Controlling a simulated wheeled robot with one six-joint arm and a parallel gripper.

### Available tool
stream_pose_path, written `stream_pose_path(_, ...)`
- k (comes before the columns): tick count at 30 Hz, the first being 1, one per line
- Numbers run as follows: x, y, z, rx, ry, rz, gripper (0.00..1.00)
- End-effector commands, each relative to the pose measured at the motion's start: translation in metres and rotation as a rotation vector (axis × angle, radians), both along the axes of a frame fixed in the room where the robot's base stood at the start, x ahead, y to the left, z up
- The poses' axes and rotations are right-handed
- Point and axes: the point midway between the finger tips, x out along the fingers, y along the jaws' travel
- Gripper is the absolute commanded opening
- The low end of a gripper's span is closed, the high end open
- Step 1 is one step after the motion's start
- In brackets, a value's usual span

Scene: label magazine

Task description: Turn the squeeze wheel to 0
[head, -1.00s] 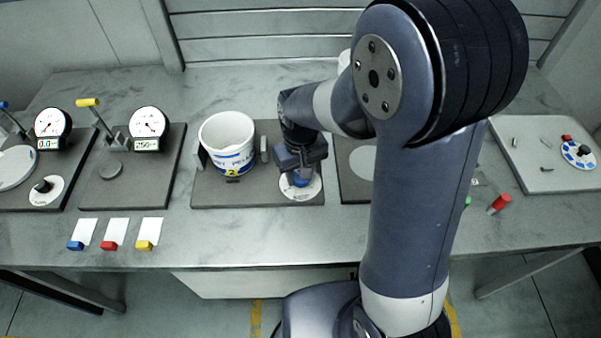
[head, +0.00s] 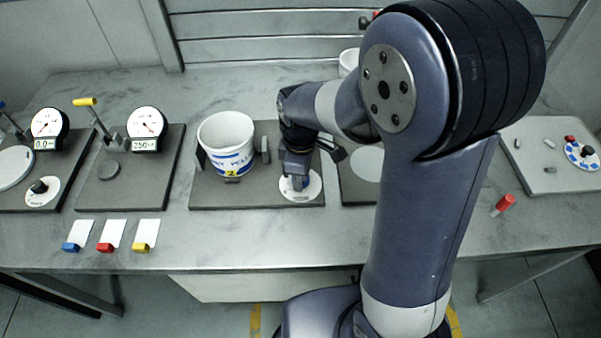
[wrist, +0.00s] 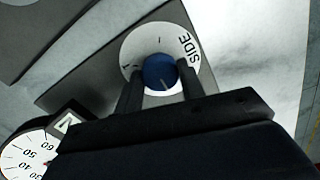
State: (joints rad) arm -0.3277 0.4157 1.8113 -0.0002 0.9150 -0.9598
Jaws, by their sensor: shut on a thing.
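The wheel is a blue knob (wrist: 158,68) on a white round dial (wrist: 132,48). In the wrist view the dial carries the word "SIDE" and small marks, and a pale line on the knob points toward my gripper. My gripper (wrist: 160,84) is shut on the knob, one finger on each side. In the head view my gripper (head: 297,172) comes down on the white dial (head: 311,188) and mostly hides the knob. A white bucket (head: 226,145) with a blue and yellow label stands between two upright pads on the same dark plate (head: 245,199), left of the dial.
Left are two stations with gauges (head: 147,122) and levers; the nearer reads about 250. Several coloured blocks with white cards (head: 111,231) lie in front. A dark plate with a pale disc (head: 366,163) is right of the dial. A red cylinder (head: 504,204) stands farther right.

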Motion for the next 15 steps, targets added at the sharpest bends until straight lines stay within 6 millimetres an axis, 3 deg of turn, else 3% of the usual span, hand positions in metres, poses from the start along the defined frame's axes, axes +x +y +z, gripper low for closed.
stream_pose_path(15,0.0005,0.0005,0.0004,0.002,-0.002,0.429,0.15)
